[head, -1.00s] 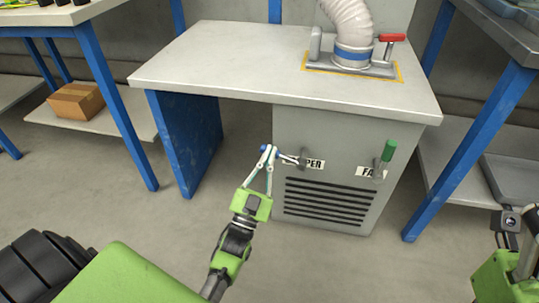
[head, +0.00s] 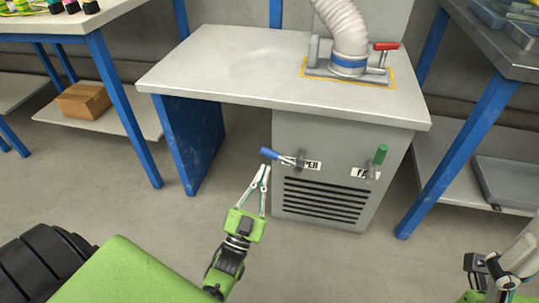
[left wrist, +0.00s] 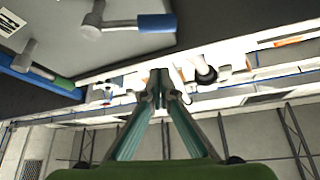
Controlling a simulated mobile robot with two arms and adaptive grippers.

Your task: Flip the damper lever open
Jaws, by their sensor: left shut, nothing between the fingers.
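The damper lever has a blue handle (head: 269,153) and a grey pivot (head: 300,159) on the front of the grey cabinet. It points left and slightly up, partly covering its label. In the left wrist view, the blue handle (left wrist: 156,23) shows at the top, apart from the fingers. My left gripper (head: 263,169) is shut and empty, just below the blue handle in the head view. Its fingertips meet in the left wrist view (left wrist: 160,80). My right arm shows at the lower right edge; its finger state is unclear.
A green fan lever (head: 381,154) stands upright to the right on the same cabinet (head: 335,140). The worktop (head: 230,70) overhangs to the left, with a blue leg panel (head: 190,140) below. A hose (head: 347,30) and red-handled lever (head: 386,46) stand on top.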

